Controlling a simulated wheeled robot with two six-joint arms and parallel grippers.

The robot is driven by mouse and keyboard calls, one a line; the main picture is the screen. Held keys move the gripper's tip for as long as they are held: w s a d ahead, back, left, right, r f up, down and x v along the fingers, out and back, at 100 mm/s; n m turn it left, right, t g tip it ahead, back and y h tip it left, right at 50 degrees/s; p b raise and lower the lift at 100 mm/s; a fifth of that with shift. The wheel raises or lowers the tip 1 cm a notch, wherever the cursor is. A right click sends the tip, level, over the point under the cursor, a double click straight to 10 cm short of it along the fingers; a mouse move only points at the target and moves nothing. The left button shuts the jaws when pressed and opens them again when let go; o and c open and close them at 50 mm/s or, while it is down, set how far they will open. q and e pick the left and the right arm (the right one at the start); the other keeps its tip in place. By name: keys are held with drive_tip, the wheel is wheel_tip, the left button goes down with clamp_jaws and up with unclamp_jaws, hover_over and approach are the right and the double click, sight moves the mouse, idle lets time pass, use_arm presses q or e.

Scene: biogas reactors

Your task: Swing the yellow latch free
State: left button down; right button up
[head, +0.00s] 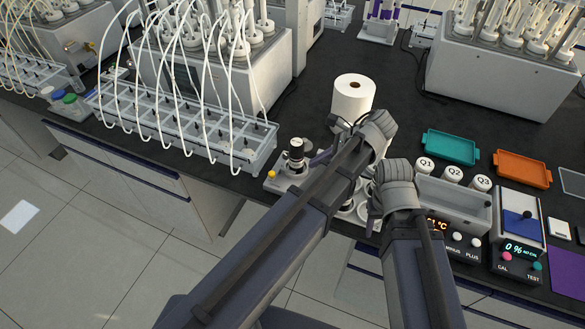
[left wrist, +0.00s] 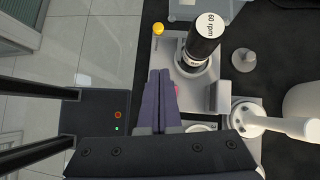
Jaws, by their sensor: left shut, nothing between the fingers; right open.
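The yellow latch (head: 272,175) shows as a small round knob at the near left corner of a grey unit's base. It also shows near the top of the left wrist view (left wrist: 158,28). Beside it stands a black motor cylinder (head: 296,153) with a white top, marked "60 rpm" in the left wrist view (left wrist: 208,32). My left gripper (head: 322,157) is shut and empty, just right of the motor. In the left wrist view its fingers (left wrist: 160,74) lie below the yellow latch, apart from it. My right gripper (head: 375,212) is open near the bench's front; its fingers are partly hidden.
A rack with white tubes (head: 190,125) stands left of the unit. A white paper roll (head: 352,97) stands behind my left gripper. White bottles (head: 452,174), a teal tray (head: 450,147) and control boxes (head: 515,240) are at the right. The floor lies beyond the bench edge.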

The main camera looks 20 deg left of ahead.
sight(273, 177)
use_arm(q)
drive_tip(key=b+x, duration=0.7)
drive_tip(key=x, duration=0.3)
drive_tip(key=shift+d+f, duration=0.15)
drive_tip(key=shift+s+a, duration=0.15)
drive_tip(key=shift+a, duration=1)
drive_tip(key=shift+a+f+b, duration=0.1)
drive_tip(key=shift+a+b, duration=0.25)
drive_tip(key=shift+a, duration=0.5)
drive_tip(key=shift+s, duration=0.15)
drive_tip(key=shift+s+a+m+t, duration=0.1)
drive_tip(key=shift+a+m+t, duration=0.05)
drive_tip(key=shift+m+t, duration=0.2)
